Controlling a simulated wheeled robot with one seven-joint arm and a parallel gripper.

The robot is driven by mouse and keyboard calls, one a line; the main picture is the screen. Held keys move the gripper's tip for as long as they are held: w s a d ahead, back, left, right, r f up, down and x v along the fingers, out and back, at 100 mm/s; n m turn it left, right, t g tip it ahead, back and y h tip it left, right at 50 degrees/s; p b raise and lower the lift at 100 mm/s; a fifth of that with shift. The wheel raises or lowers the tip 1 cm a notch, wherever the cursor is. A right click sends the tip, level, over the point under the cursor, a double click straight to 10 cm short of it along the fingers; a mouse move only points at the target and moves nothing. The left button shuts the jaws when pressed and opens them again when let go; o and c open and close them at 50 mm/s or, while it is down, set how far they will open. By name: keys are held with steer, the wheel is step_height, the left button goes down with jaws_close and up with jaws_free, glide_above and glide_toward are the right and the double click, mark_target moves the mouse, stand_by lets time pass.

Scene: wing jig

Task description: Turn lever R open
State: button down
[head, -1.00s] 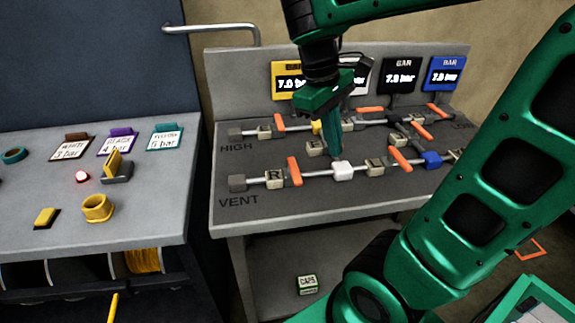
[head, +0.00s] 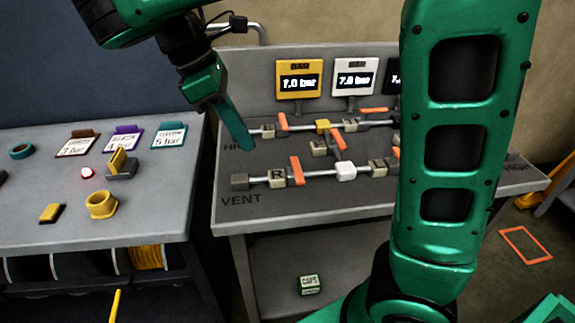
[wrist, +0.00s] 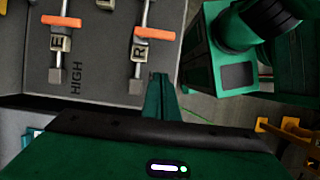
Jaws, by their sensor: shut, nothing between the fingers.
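Lever R (head: 297,170) is an orange handle on the front pipe, beside a pale block marked R (head: 277,178). It lies crosswise to the pipe. In the wrist view, lever R (wrist: 155,33) and its R block (wrist: 138,51) show near the top middle. My gripper (head: 247,148) is shut and empty, with green fingers pointing down over the left end of the bench. It appears apart from lever R, to its left in the head view.
Another orange lever (head: 281,121) sits on the back pipe, with a lever (head: 338,142) on a branch between the pipes. My arm hides the bench's right part. A side table (head: 150,225) stands left.

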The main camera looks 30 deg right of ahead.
mark_target(297, 174)
steer(key=shift+d+f, duration=0.1)
steer(key=shift+d, duration=0.05)
steer(key=x, duration=0.3)
steer(key=d+x, duration=0.1)
steer(key=x, duration=0.3)
steer(key=d+r+x, duration=0.1)
steer(key=x, duration=0.2)
steer(key=shift+s+d+f, duration=0.2)
steer(key=shift+s+f, duration=0.2)
steer(key=shift+s, duration=0.05)
steer(key=shift+s+d, duration=0.2)
steer(key=shift+d, duration=0.4)
